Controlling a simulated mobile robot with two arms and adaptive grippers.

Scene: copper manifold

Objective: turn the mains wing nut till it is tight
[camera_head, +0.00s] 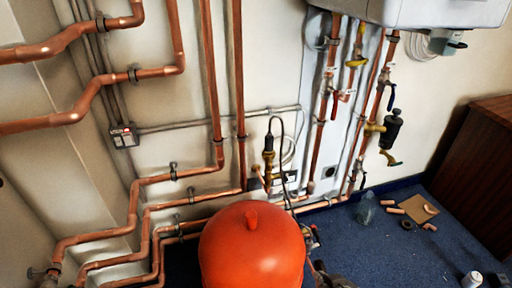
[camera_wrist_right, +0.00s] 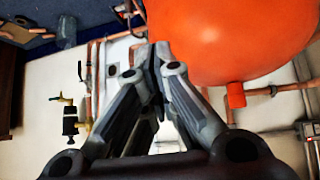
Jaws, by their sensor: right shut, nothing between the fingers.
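I cannot pick out the mains wing nut for certain. A yellow-brass wing-shaped handle (camera_head: 390,158) sits below a black-bodied fitting (camera_head: 392,130) on the right-hand pipework; the fitting also shows in the wrist view (camera_wrist_right: 70,124). Another yellow handle (camera_head: 356,61) is higher up, under the white boiler. My right gripper (camera_wrist_right: 158,58) is shut and empty in the wrist view, its fingertips beside the orange vessel (camera_wrist_right: 230,40). In the head view only dark parts of my right arm show low down, right of the vessel. My left gripper is not in view.
The round orange vessel (camera_head: 252,255) fills the bottom middle and hides pipework behind it. Copper pipes (camera_head: 210,90) run along the wall. The white boiler (camera_head: 420,10) hangs top right. Loose copper pieces and a cardboard square (camera_head: 418,208) lie on the blue carpet near a brown cabinet (camera_head: 480,165).

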